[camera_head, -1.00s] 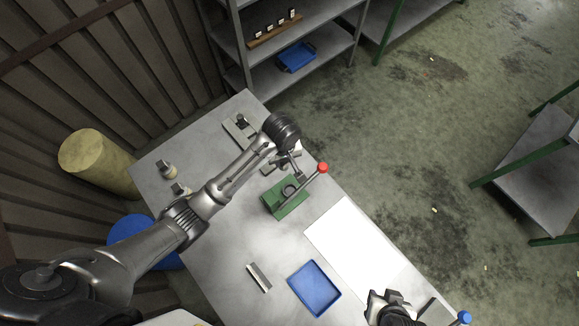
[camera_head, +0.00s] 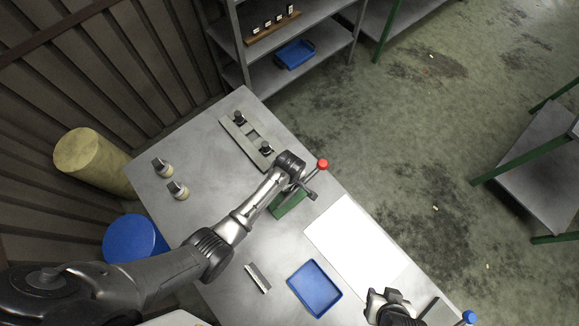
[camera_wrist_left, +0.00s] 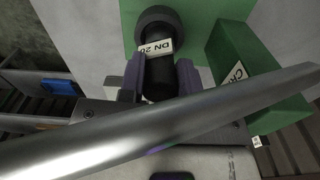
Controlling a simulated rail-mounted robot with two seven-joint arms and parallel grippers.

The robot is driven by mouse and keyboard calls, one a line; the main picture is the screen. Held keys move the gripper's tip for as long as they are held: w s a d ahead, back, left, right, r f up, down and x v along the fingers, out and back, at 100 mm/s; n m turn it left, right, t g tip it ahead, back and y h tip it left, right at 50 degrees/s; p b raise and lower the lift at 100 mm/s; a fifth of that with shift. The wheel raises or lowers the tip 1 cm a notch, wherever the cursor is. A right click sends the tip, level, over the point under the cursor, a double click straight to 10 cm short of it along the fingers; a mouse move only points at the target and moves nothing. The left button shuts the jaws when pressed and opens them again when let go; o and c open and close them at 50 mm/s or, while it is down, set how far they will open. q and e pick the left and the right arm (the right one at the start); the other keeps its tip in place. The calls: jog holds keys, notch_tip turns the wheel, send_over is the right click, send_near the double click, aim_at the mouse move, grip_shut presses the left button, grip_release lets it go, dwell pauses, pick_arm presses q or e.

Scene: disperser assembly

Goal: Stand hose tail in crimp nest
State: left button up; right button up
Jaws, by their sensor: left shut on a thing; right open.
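A black hose tail (camera_wrist_left: 160,82) with a white "DN 20" tag is between the fingers of my left gripper (camera_wrist_left: 162,66), which is shut on it. In the left wrist view it lines up with the round dark nest (camera_wrist_left: 157,22) of the green crimp press (camera_wrist_left: 197,12); I cannot tell whether it is seated. In the head view my left wrist covers much of the press (camera_head: 290,204) and hides the hose tail. The press's lever ends in a red knob (camera_head: 322,165). My right gripper (camera_head: 380,297) is open near the bottom of the head view.
The lever bar (camera_wrist_left: 165,122) crosses close in front of the left wrist camera. On the table are a blue tray (camera_head: 314,288), a white sheet (camera_head: 352,243), a metal bar (camera_head: 258,278), a grey rack (camera_head: 239,131) with dark fittings and two small pale pieces (camera_head: 162,168).

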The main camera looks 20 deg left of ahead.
pick_arm(q)
jog(key=shift+f, duration=0.55)
jog(key=shift+f, duration=0.1)
jog(key=shift+f, duration=0.1)
jog(key=o, duration=1.1)
jog(key=shift+c, duration=0.2)
notch_tip(320, 180, up, 12)
jog(key=shift+r+p, duration=0.2)
jog(key=shift+p, duration=0.2)
